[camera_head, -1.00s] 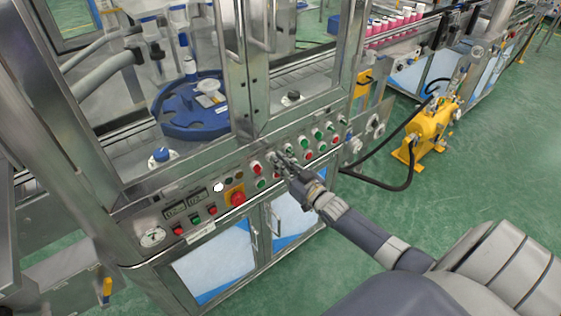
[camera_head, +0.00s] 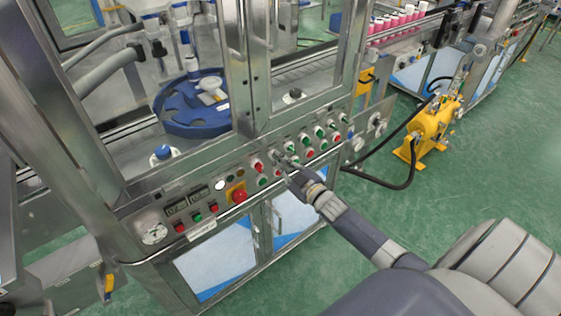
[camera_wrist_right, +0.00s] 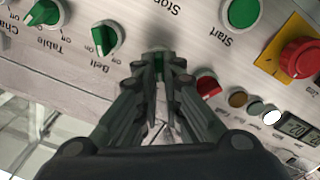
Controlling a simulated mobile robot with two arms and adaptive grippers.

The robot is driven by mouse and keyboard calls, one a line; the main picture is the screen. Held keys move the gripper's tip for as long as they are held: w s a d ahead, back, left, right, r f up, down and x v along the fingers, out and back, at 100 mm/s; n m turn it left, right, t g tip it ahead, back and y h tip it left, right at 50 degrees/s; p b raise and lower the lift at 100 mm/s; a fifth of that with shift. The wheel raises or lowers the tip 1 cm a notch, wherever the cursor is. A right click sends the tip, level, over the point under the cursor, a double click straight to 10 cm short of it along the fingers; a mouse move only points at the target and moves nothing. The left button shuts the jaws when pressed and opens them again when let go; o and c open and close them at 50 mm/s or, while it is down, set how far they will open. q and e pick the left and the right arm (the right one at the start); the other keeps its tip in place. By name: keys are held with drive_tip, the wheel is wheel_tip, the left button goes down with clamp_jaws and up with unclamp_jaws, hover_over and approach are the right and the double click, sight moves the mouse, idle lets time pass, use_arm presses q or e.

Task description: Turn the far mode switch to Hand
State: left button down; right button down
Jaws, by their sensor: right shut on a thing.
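The control panel (camera_head: 215,209) runs along the machine's front edge with switches and buttons. My right gripper (camera_head: 283,158) reaches it from the lower right. In the right wrist view, which shows the panel upside down, the right gripper (camera_wrist_right: 160,62) is shut on a small green switch (camera_wrist_right: 159,56). The fingers cover most of that switch, and I cannot read its label or setting. Two green rotary switches, Belt (camera_wrist_right: 109,41) and Table (camera_wrist_right: 45,14), stand to its left, apart from the fingers. My left gripper is not in view.
A red switch (camera_wrist_right: 208,86) sits close beside the fingers. A green Start button (camera_wrist_right: 241,12) and red emergency stop (camera_head: 239,196) are on the same panel. A yellow device (camera_head: 434,125) with a black hose stands on the green floor at the right.

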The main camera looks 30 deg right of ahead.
idle(0.3)
drive_tip(key=c, duration=1.7)
unclamp_jaws()
drive_tip(key=shift+s, duration=0.1)
drive_tip(key=s, duration=0.8)
drive_tip(key=s+d, duration=0.1)
drive_tip(key=s, duration=0.2)
drive_tip(key=shift+s, duration=0.4)
drive_tip(key=s+a+f+m+g+h, duration=0.15)
drive_tip(key=s+f+g, duration=0.35)
drive_tip(key=f, duration=0.9)
drive_tip(key=s+a+f+m+g+h, duration=0.15)
drive_tip(key=s+f, duration=0.45)
drive_tip(key=f, duration=0.8)
drive_tip(key=s+a+f+g, duration=0.3)
drive_tip(key=s+f, duration=0.3)
drive_tip(key=s, duration=0.3)
drive_tip(key=s+a+f+m+g+y, duration=0.1)
drive_tip(key=s+a+f+g, duration=0.3)
drive_tip(key=s, duration=0.6)
drive_tip(key=s+a+f+g, duration=0.3)
drive_tip(key=s+a+f, duration=0.1)
drive_tip(key=s+f, duration=0.4)
drive_tip(key=shift+s+a+f+m+g, duration=0.1)
drive_tip(key=shift+s+a+m+g, duration=0.05)
drive_tip(key=shift+s, duration=0.35)
drive_tip(key=shift+s+a+f+m+g, duration=0.1)
drive_tip(key=shift+s+a+m, duration=0.05)
drive_tip(key=shift+s, duration=0.35)
